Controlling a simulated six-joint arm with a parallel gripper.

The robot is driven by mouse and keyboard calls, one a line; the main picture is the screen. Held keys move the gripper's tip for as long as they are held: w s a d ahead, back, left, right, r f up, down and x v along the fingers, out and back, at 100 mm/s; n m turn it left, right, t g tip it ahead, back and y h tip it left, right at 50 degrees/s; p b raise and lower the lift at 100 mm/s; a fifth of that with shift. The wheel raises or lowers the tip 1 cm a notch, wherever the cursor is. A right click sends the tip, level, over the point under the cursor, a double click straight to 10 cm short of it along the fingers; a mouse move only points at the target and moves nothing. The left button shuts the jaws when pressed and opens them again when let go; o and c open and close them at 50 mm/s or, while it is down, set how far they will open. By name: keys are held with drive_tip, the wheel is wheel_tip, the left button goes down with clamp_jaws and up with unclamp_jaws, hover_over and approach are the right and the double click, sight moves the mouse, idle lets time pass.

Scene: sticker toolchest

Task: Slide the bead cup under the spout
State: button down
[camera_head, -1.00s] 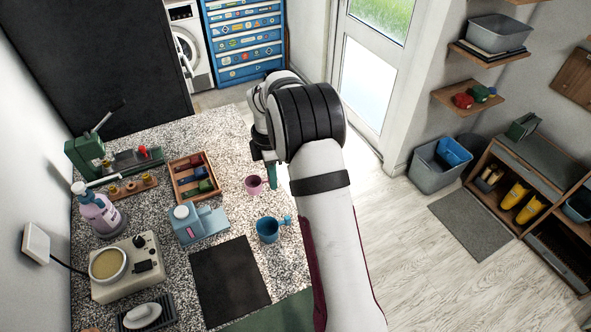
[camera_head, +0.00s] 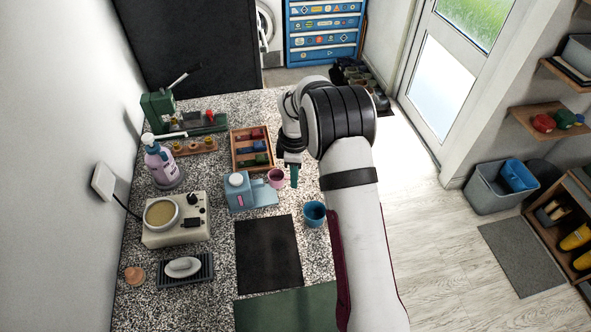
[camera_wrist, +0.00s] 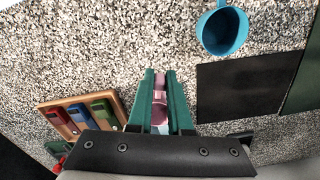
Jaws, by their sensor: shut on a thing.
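A small pink cup (camera_head: 277,178) stands on the speckled worktop, just right of a blue-grey dispenser (camera_head: 238,191) with a white round top and a flat plate at its foot. My gripper (camera_head: 288,178), with green fingers, is shut on the pink cup at its right side. In the wrist view the pink cup (camera_wrist: 160,92) shows between the two green fingers (camera_wrist: 161,75), which hide most of it. The dispenser's spout is too small to make out. A blue cup (camera_head: 314,213) stands apart, nearer the front.
A wooden tray of coloured blocks (camera_head: 234,153) lies behind the dispenser. A black mat (camera_head: 268,250) and green mat (camera_head: 285,308) lie in front. A pump bottle (camera_head: 160,163) and a cream warmer (camera_head: 178,228) stand left. Bare worktop lies between the pink and blue cups.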

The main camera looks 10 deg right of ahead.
sight(278, 187)
drive_tip(key=shift+a+f, duration=0.15)
drive_tip(key=shift+f, duration=1.65)
drive_tip(key=shift+s+a+f, duration=0.1)
drive_tip(key=shift+a, duration=1.9)
drive_tip(key=shift+f, duration=0.2)
drive_tip(key=c, duration=0.8)
unclamp_jaws()
drive_tip(key=shift+o, duration=0.2)
